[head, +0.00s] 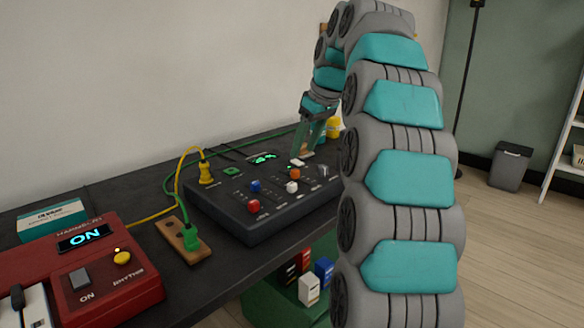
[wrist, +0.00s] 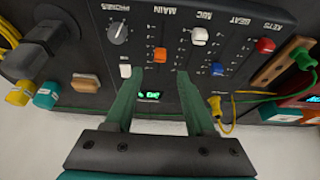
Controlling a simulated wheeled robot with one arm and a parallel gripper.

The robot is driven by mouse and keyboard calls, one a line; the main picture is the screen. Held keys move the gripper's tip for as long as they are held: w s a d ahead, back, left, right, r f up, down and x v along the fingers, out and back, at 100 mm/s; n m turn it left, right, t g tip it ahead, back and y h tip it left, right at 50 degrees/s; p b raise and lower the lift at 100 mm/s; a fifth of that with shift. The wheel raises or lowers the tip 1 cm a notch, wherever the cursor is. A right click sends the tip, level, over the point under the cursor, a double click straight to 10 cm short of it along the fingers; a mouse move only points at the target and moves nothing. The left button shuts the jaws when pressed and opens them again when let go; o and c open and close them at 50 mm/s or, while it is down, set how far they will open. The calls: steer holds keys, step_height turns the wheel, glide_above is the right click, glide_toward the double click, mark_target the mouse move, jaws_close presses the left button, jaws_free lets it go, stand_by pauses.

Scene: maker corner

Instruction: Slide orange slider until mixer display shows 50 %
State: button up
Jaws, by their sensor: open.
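The dark mixer (head: 272,222) lies on the black table. Its orange slider (head: 295,174), in the MAIN lane, also shows in the wrist view (wrist: 160,54). The mixer display (head: 263,158) glows green, also in the wrist view (wrist: 149,95); its digits are too small or blurred to read surely. My gripper (head: 308,150) is over the far right part of the mixer. In the wrist view my gripper (wrist: 157,73) is open and empty, its green fingers apart. The orange slider lies beyond the tips, between their lines, and looks untouched.
White (wrist: 199,35), blue (wrist: 217,69) and red (wrist: 264,45) sliders sit in neighbouring lanes. A knob (wrist: 117,33) and white switch (wrist: 125,71) are close to one finger. A yellow plug (head: 206,174), wooden socket block (head: 171,235) and red keyboard (head: 118,285) stand left.

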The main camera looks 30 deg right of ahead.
mark_target(295, 170)
steer(key=shift+x, duration=3.45)
steer(key=shift+s, duration=0.1)
jaws_close()
